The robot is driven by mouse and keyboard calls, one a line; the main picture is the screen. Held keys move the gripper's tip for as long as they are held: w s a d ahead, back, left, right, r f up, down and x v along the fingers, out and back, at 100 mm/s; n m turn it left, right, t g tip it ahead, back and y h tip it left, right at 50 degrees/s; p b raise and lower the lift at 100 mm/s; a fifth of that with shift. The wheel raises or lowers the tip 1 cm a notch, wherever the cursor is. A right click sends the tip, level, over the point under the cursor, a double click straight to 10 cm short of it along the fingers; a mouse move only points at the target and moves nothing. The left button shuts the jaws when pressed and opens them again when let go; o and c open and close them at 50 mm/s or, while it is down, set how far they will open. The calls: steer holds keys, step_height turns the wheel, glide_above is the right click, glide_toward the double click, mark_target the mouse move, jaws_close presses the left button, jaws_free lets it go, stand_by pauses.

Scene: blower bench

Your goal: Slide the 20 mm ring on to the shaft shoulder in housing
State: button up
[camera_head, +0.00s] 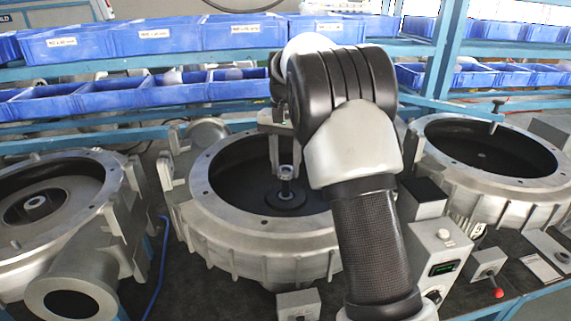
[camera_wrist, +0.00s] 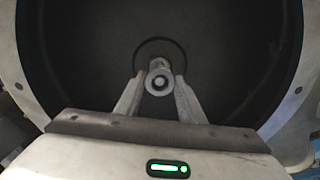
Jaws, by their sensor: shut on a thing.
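The grey metal housing (camera_head: 235,228) stands open in the middle of the bench in the head view. Its dark bore fills most of the wrist view, with the pale rim (camera_wrist: 22,62) at the edges. The shaft (camera_head: 286,189) stands upright from a dark disc at its centre. My gripper (camera_head: 285,158) reaches down over the shaft, its two fingers shut on a small metal ring (camera_wrist: 160,83). In the wrist view the ring lies between my fingertips (camera_wrist: 160,80), with part of the shaft (camera_wrist: 158,63) showing just above it. I cannot tell whether ring and shaft touch.
Other open housings stand at left (camera_head: 60,190) and right (camera_head: 480,150). A grey control box (camera_head: 438,252) and a small red-knobbed box (camera_head: 487,264) sit at front right. Blue bins (camera_head: 155,40) line the racks behind. My arm hides the middle housing's right side.

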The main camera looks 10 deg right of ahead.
mark_target(286, 196)
steer(key=shift+f+b, duration=1.6)
steer(key=shift+f, duration=1.7)
stand_by(0.4)
steer(key=o, duration=1.2)
steer(key=shift+c, duration=0.2)
step_height(286, 196, up, 18)
steer(key=p, duration=0.2)
steer(key=shift+f, duration=0.25)
